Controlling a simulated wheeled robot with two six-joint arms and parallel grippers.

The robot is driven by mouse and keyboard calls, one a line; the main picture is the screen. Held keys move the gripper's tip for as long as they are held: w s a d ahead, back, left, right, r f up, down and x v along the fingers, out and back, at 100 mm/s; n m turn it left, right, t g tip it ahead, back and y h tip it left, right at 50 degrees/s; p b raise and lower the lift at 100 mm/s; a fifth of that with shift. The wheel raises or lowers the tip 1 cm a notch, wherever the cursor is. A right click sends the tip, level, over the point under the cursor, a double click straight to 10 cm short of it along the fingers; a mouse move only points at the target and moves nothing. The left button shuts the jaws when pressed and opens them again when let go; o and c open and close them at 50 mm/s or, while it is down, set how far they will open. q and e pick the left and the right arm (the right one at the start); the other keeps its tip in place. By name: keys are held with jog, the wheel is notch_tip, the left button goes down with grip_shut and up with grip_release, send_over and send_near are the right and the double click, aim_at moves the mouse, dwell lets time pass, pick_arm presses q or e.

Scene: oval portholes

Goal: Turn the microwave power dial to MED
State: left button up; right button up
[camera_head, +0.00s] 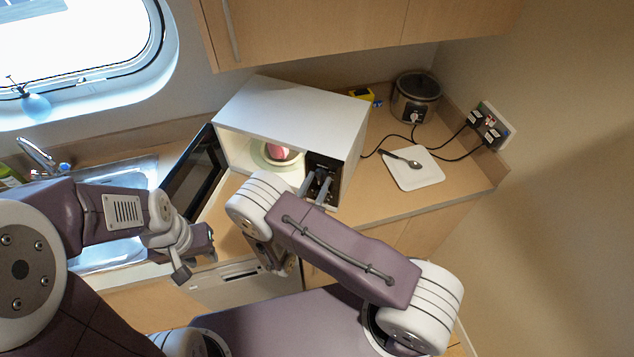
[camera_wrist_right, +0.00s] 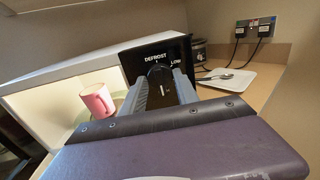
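The white microwave (camera_head: 300,105) stands on the counter with its door (camera_head: 195,172) swung open to the left. Its black control panel (camera_wrist_right: 183,54) carries the labels DEFROST and LOW; MED is not readable. The dark power dial (camera_wrist_right: 160,76) is on this panel, with a light line on its face. My right gripper (camera_wrist_right: 162,90) is at the panel, its fingers apart on either side of the dial; contact is hard to tell. It also shows in the head view (camera_head: 317,185). My left gripper (camera_head: 197,257) is away from the microwave, its fingers apart and empty.
A pink mug (camera_wrist_right: 97,100) stands inside the microwave. To the right are a white board (camera_head: 412,170) with a spoon, a slow cooker (camera_head: 416,97) and plugged sockets (camera_head: 492,125) with cables. A sink (camera_head: 110,250) lies left.

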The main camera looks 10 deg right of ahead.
grip_shut()
jog(key=shift+n+b, duration=0.3)
jog(key=shift+n, duration=0.8)
jog(key=n, duration=0.3)
jog(key=shift+n, duration=0.3)
jog(key=n, duration=0.5)
jog(key=shift+n+b, duration=0.3)
jog(key=shift+n, duration=0.1)
